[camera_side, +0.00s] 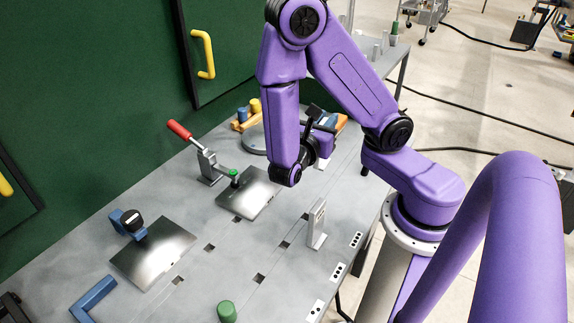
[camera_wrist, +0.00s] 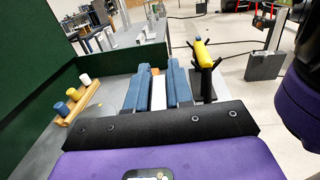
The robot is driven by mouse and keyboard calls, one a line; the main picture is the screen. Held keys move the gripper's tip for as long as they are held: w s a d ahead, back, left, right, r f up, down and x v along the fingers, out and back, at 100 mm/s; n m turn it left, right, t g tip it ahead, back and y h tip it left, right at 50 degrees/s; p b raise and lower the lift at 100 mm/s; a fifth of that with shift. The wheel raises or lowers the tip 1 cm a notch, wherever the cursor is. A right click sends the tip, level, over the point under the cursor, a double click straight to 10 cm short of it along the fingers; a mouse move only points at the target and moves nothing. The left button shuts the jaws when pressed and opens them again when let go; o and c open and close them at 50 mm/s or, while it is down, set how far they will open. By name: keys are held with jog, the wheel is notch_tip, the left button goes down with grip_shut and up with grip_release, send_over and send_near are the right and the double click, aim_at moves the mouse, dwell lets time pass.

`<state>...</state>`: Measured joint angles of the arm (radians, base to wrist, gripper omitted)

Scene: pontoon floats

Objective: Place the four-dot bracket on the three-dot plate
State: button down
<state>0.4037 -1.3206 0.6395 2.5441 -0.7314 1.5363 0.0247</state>
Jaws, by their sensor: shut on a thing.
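My gripper (camera_wrist: 157,88) is shut on a pale grey-white piece (camera_wrist: 158,96), which lies between its blue fingers in the wrist view. It looks like a bracket, but its dots cannot be read. In the side view my wrist hides most of the gripper and the held piece, above the far right part of the table. A similar grey bracket (camera_side: 316,225) stands upright at the right of the table. I cannot tell which has three dots.
A red-handled clamp (camera_side: 196,150) stands by the middle plate, and a blue-and-black clamp (camera_side: 128,223) by the near-left one. A green knob (camera_side: 227,312) is at the front. White dotted labels (camera_side: 338,271) line the right edge. A green wall (camera_side: 90,75) bounds the left.

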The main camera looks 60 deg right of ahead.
jog(key=a+r+n+t+y, duration=0.5)
jog(key=n+t, duration=0.3)
jog(key=t, duration=0.4)
jog(key=w+f, duration=1.3)
jog(key=shift+w+a+f, duration=0.25)
jog(key=shift+w+f, duration=0.05)
jog(key=shift+w, duration=0.05)
dwell(0.7)
jog(key=shift+f, duration=0.2)
jog(key=c, duration=1)
grip_release()
jog(key=shift+r, duration=0.1)
